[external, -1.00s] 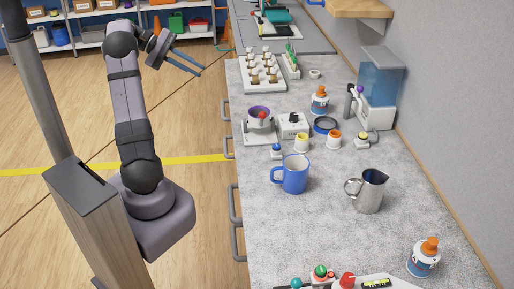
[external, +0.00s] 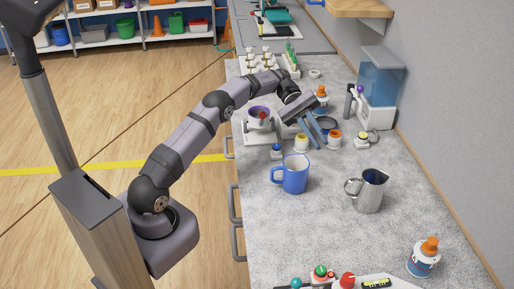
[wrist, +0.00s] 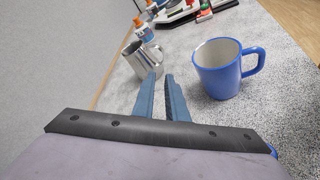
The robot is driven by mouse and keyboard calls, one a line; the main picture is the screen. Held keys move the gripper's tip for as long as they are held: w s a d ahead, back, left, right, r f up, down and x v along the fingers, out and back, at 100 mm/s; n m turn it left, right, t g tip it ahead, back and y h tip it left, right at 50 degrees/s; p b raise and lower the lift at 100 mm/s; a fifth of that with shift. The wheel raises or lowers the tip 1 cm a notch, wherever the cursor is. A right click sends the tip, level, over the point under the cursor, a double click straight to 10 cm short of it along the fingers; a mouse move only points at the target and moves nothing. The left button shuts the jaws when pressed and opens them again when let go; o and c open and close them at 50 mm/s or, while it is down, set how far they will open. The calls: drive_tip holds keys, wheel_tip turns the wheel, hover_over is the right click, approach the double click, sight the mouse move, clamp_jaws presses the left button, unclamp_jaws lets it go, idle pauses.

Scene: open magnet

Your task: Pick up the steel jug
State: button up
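The steel jug (external: 370,191) stands upright on the grey counter, right of the blue mug, with its handle facing left in the external view. In the wrist view the jug (wrist: 143,58) is upper left, partly behind a finger. My gripper (external: 325,143) is over the counter behind the blue mug, apart from the jug. In the wrist view its two blue fingers (wrist: 160,78) have a narrow gap between them and nothing held.
The blue mug (external: 295,175) stands left of the jug and shows at right in the wrist view (wrist: 220,70). A bottle (external: 424,257) stands front right. Counter around the jug is clear.

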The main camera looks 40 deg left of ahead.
sight(364, 191)
drive_tip(key=s+d+f, duration=0.1)
drive_tip(key=d, duration=0.1)
drive_tip(key=s+d+f+g, duration=0.1)
drive_tip(key=d, duration=0.2)
drive_tip(key=s+d+f+m+g+y+b, duration=0.1)
drive_tip(key=d+f, duration=0.1)
drive_tip(key=d, duration=0.1)
drive_tip(key=shift+s+d, duration=0.2)
drive_tip(key=shift+s, duration=0.1)
drive_tip(key=shift+s+d+g, duration=0.25)
drive_tip(key=shift+d+g, duration=0.05)
drive_tip(key=shift+d, duration=0.1)
drive_tip(key=shift+p+x, duration=0.85)
drive_tip(key=shift+x, duration=5.15)
drive_tip(key=shift+f, duration=0.1)
clamp_jaws()
drive_tip(key=shift+r, duration=0.3)
wheel_tip(364, 191, up, 9)
drive_tip(key=b, duration=0.1)
drive_tip(key=shift+r, duration=0.2)
drive_tip(key=shift+r, duration=0.1)
